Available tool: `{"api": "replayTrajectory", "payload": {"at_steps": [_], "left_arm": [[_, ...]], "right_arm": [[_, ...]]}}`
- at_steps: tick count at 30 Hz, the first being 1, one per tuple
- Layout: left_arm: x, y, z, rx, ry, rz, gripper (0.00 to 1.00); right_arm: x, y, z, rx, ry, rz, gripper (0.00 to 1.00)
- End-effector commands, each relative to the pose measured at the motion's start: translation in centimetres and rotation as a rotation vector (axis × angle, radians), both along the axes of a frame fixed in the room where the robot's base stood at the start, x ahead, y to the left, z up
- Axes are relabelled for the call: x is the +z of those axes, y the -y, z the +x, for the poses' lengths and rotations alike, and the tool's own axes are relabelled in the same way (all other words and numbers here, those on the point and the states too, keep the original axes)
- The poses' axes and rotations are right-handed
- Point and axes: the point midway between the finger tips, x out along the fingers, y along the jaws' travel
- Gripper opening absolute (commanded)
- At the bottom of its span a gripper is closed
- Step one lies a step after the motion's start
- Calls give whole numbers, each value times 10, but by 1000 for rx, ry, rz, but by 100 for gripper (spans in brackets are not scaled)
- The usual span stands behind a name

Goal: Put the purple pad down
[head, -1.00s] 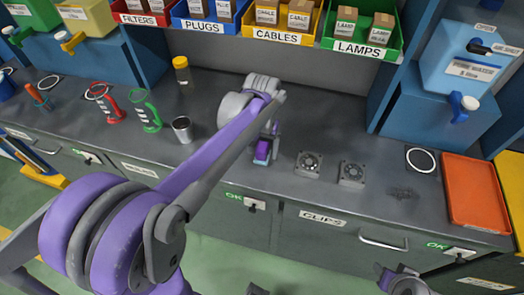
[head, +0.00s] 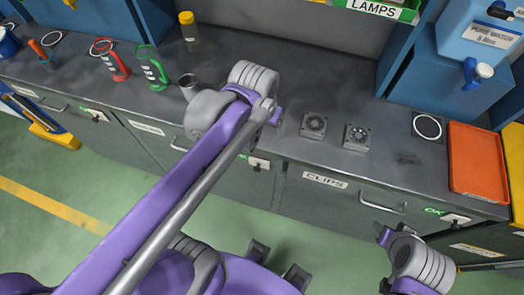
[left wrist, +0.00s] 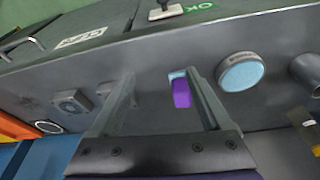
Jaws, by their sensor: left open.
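In the left wrist view, the purple pad (left wrist: 181,92), with a light-blue end, shows between the parted fingers of my left gripper (left wrist: 161,76), nearer the right finger. It appears to be at the grey worktop (left wrist: 215,108); I cannot tell whether it touches it.
A light-blue round disc (left wrist: 241,72) and a metal cup (left wrist: 307,72) lie right of the pad in the wrist view. Two fan-like blocks (head: 314,125) (head: 356,137) stand right of my left gripper in the head view. An orange tray (head: 477,160) is farther right.

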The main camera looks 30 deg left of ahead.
Motion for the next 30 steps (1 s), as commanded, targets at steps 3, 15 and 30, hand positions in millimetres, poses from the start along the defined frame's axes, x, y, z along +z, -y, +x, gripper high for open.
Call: {"api": "replayTrajectory", "payload": {"at_steps": [3,15,30], "left_arm": [[-31,13,-36,-51,99,10,81],[-65,24,-67,-102,211,20,81],[-64,24,-67,-101,208,19,81]], "right_arm": [[0,0,0,0,0,0,48],[0,0,0,0,0,0,48],[0,0,0,0,0,0,48]]}}
